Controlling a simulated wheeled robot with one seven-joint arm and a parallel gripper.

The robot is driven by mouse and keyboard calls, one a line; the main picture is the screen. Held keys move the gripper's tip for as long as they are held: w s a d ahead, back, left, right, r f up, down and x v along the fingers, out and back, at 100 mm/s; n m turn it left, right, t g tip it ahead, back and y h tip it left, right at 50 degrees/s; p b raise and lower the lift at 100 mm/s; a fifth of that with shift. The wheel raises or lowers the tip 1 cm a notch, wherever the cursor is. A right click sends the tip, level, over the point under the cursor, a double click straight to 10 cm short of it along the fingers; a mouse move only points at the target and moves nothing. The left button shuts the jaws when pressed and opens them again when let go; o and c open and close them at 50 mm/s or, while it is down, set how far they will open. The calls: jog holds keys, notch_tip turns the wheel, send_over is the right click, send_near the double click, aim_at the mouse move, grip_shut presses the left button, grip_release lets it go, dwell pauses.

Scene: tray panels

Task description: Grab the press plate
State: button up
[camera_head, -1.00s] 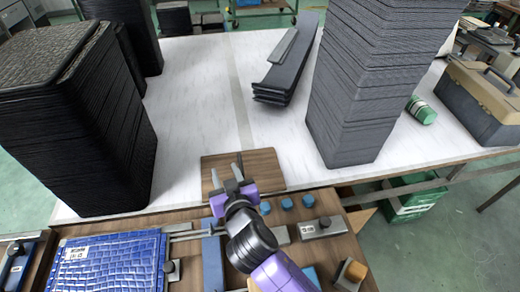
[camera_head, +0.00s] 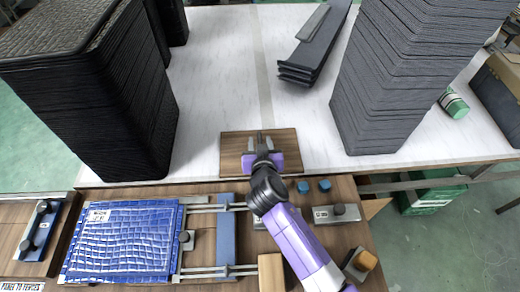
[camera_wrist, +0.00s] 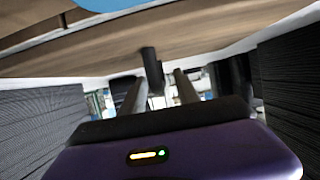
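The press plate seems to be the brown wooden board (camera_head: 232,152) lying flat at the front edge of the white table, though no label confirms it. A dark upright knob (camera_wrist: 151,66) stands out from a wooden surface in the wrist view, which looks upside down. My gripper (camera_head: 258,139) is low over the board, fingers pointing away from me. In the wrist view my gripper (camera_wrist: 160,78) is open, its two fingers apart. The knob shows between the fingertip lines, closer to the left finger. I cannot tell whether a finger touches it. In the head view the gripper hides the knob's base.
A tall black stack (camera_head: 110,100) stands left and a tall grey stack (camera_head: 400,75) right. Dark strips (camera_head: 318,45) lie behind. In front are a blue panel (camera_head: 125,240), a blue bar (camera_head: 227,235) on rods and blue knobs (camera_head: 302,186).

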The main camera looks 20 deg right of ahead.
jog(key=shift+w+f, duration=0.1)
jog(key=shift+w, duration=0.1)
grip_shut()
dwell(1.3)
